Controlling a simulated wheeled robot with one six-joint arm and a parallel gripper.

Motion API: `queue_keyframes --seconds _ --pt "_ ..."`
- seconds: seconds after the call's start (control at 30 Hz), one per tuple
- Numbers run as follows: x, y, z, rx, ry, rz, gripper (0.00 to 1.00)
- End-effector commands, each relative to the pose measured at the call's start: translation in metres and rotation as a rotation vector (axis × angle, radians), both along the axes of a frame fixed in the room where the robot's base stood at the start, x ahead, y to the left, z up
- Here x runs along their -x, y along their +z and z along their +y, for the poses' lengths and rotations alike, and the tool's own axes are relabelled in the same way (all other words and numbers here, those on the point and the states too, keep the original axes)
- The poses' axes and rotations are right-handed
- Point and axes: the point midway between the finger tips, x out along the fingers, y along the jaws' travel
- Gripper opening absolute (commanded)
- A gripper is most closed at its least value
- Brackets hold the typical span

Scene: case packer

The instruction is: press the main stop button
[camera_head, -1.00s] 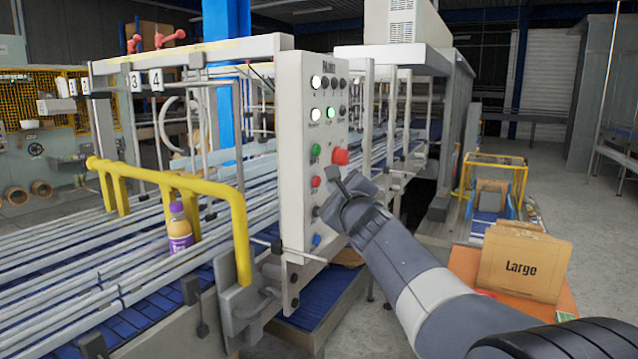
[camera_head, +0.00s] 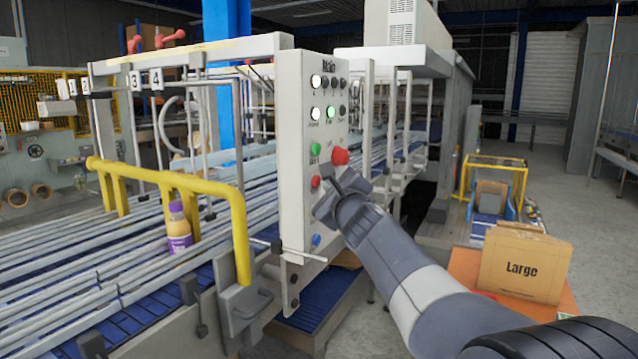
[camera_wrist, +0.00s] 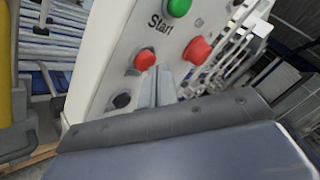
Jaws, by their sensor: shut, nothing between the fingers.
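The pale control panel marked "Main" (camera_head: 295,150) stands at the end of the conveyor. A small red button (camera_head: 315,182) sits on it below the green button (camera_head: 315,149). In the wrist view the small red button (camera_wrist: 145,61) is below the "Start" label and the green button (camera_wrist: 178,7). My gripper (camera_head: 324,188) is shut and empty, close to the small red button. In the wrist view its fingertips (camera_wrist: 156,72) overlap the button's lower right edge. I cannot tell whether they touch it. The button's own label is hidden.
A larger red mushroom button (camera_head: 340,156) sticks out to the right of my fingers. A dark blue button (camera_head: 316,240) is lower down. A thin rod (camera_head: 300,253) and a yellow rail (camera_head: 238,215) stand nearby. A carton marked "Large" (camera_head: 520,262) is at the right.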

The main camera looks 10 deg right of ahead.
Motion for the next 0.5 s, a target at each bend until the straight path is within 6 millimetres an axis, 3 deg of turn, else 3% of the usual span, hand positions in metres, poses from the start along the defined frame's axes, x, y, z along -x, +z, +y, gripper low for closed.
queue_keyframes --seconds 0.5 --pt "-0.0037 0.0001 0.0058 0.0 0.002 -0.001 0.0"
